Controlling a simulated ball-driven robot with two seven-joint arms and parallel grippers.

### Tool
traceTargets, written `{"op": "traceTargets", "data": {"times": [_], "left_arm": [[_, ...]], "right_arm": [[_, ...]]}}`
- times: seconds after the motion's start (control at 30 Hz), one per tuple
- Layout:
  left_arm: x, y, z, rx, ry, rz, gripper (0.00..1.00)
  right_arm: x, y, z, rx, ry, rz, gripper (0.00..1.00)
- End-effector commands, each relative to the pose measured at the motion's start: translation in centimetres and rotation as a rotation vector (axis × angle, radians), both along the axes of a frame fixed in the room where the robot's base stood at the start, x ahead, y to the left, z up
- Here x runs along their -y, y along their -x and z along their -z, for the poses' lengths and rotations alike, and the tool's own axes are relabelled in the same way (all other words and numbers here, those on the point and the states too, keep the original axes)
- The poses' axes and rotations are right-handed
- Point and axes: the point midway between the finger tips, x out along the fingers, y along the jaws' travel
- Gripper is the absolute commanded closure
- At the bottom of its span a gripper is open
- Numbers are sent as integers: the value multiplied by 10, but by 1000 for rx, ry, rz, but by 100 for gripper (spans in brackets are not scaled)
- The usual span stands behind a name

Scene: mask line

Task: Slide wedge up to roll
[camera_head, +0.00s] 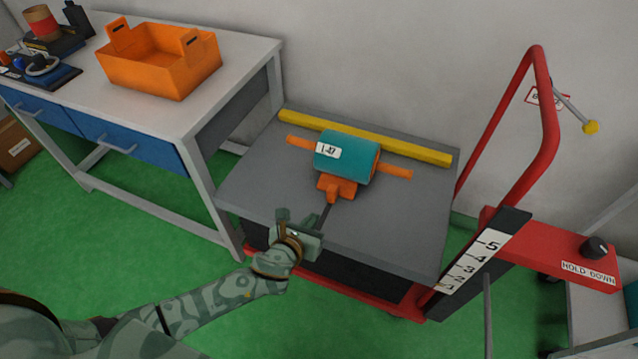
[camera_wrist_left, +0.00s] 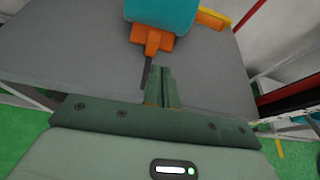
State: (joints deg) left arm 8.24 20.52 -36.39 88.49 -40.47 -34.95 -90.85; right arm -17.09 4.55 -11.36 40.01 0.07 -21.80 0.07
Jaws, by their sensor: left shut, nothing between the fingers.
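The teal roll (camera_head: 347,160) with a white label lies on the grey top of the lift table (camera_head: 258,182), on an orange bar that sticks out at both ends. The orange wedge (camera_head: 337,188) sits at the roll's near side and appears to touch it; a dark thin handle points from it toward me. In the left wrist view the wedge (camera_wrist_left: 152,40) and the roll (camera_wrist_left: 163,12) are ahead of the fingers. My left gripper (camera_head: 322,217) is shut and empty, its fingertips close to the wedge's handle; contact is unclear. My right gripper is not in view.
A yellow bar (camera_head: 365,138) runs along the table's back edge. A red post and handle (camera_head: 545,100) with a numbered scale (camera_head: 472,262) and a "HOLD DOWN" pedal plate (camera_head: 575,256) stand at right. A workbench with an orange crate (camera_head: 160,62) is at left.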

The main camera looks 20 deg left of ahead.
Motion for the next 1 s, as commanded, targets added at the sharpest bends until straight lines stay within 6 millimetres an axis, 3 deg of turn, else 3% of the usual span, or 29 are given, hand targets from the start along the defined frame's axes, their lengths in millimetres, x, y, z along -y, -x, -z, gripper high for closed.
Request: {"op": "traceTargets", "data": {"times": [0.03,0.07,0.27,0.73,1.0], "left_arm": [[-2,8,21,-54,-15,-5,100],[-3,10,28,-77,-25,-9,100],[-7,4,39,-97,-76,-3,100],[-4,-76,90,-99,-71,-4,100],[-3,-110,83,-95,-70,-4,100]], "right_arm": [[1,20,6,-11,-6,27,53],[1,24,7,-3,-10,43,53],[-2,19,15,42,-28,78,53],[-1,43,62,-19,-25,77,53],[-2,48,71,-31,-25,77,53]]}}
